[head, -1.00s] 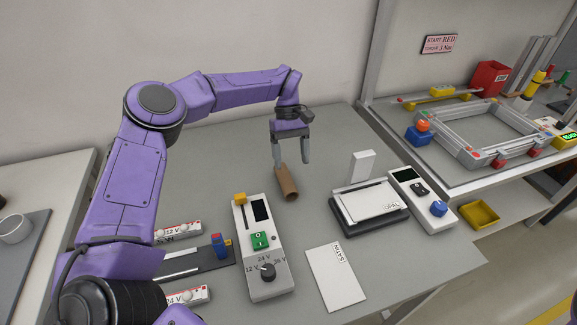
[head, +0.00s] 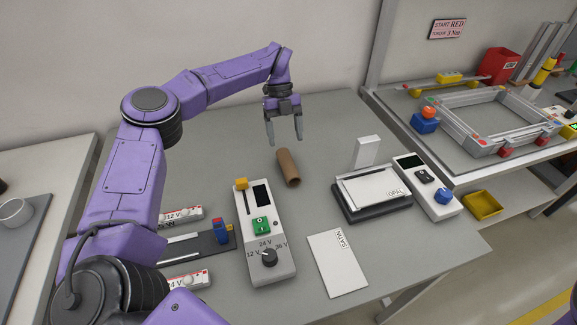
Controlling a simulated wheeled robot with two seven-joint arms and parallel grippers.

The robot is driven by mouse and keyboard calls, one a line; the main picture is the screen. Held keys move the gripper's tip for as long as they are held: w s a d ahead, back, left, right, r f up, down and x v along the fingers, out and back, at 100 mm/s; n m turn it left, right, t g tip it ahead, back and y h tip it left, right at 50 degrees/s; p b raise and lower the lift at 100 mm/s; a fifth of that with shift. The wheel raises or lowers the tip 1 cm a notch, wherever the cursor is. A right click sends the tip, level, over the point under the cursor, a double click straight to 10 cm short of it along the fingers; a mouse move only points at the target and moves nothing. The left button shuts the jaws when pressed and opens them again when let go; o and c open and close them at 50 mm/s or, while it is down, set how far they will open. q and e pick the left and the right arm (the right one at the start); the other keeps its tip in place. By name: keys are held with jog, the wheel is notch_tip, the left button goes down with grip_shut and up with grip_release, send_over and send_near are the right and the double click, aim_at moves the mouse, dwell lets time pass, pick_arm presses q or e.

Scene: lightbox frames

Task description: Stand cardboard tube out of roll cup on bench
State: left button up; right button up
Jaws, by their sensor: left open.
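The brown cardboard tube (head: 288,167) lies on its side on the grey bench (head: 335,115), with an open end facing toward me. No cup is around it. My left gripper (head: 285,141) is open and empty, pointing down just behind and above the tube, apart from it. A white cup (head: 14,211) stands at the far left; I cannot tell whether it is the roll cup. My right gripper is not in view.
A control box with green button (head: 260,227) stands in front of the tube. A dark-based device (head: 372,205) and a white card (head: 338,263) are to the right. Bench behind and left of the tube is clear. A frame fixture (head: 475,150) sits on the right-hand table.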

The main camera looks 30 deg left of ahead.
aim_at(288, 161)
pick_arm(q)
jog(key=p+x, duration=0.1)
jog(key=x, duration=0.1)
jog(key=p+x, duration=0.1)
jog(key=x, duration=0.2)
jog(key=p+x, duration=0.1)
jog(key=x, duration=0.2)
jog(key=shift+s, duration=0.3)
jog(key=shift+d+f, duration=0.1)
jog(key=shift+f, duration=0.25)
jog(key=c, duration=1.2)
jog(key=shift+c, duration=0.2)
